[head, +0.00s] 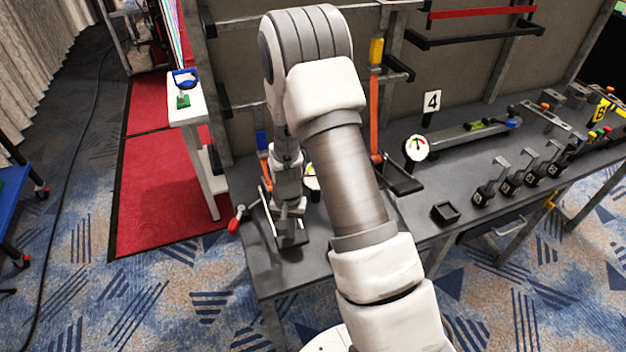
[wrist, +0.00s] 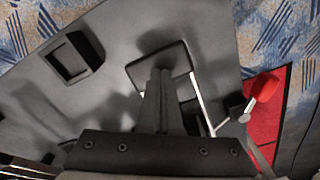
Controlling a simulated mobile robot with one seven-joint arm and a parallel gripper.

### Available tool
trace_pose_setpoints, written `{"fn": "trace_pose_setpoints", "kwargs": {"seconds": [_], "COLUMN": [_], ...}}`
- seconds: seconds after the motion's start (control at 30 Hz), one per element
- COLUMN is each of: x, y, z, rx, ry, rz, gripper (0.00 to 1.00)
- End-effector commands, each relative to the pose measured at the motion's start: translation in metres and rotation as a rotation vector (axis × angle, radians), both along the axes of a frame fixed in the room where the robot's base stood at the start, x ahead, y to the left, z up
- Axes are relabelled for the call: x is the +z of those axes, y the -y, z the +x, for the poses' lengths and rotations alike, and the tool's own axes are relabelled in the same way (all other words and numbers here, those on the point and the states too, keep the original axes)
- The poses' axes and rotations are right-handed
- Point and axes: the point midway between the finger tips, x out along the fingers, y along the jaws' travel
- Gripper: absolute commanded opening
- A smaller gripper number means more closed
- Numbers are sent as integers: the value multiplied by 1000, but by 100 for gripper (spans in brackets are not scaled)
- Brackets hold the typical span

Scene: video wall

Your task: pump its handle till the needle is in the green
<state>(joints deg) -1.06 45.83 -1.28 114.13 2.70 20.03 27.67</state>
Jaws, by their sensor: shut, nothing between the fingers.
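My gripper (head: 290,228) points down at the left front of the grey bench, with its fingers together. In the wrist view the shut fingers (wrist: 160,92) are over a black rectangular pad (wrist: 150,60) with a pale metal rod beside it; I cannot tell whether they touch. A round white dial (head: 311,184) is mostly hidden behind my arm and its needle cannot be read. Another dial (head: 416,148), with green and red marks, stands to the right, near the sign 4. An upright orange lever (head: 375,115) stands behind my arm. Which handle is the pump's is unclear.
A red knob (head: 234,226) sticks out at the bench's left end; it also shows in the wrist view (wrist: 266,86). A small black open tray (head: 445,213) lies near the front edge. Several numbered levers (head: 510,180) stand further right.

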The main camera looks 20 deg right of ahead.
Motion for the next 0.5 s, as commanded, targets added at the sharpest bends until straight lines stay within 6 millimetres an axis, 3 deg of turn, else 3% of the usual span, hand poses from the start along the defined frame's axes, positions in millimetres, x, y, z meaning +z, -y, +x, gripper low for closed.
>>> {"fn": "trace_pose_setpoints", "kwargs": {"seconds": [0.2,0.5], "x": [-19,6], "y": [0,0], "z": [0,-1], "rx": [0,1], "ry": [0,-1], "rz": [0,0], "gripper": [0,0]}}
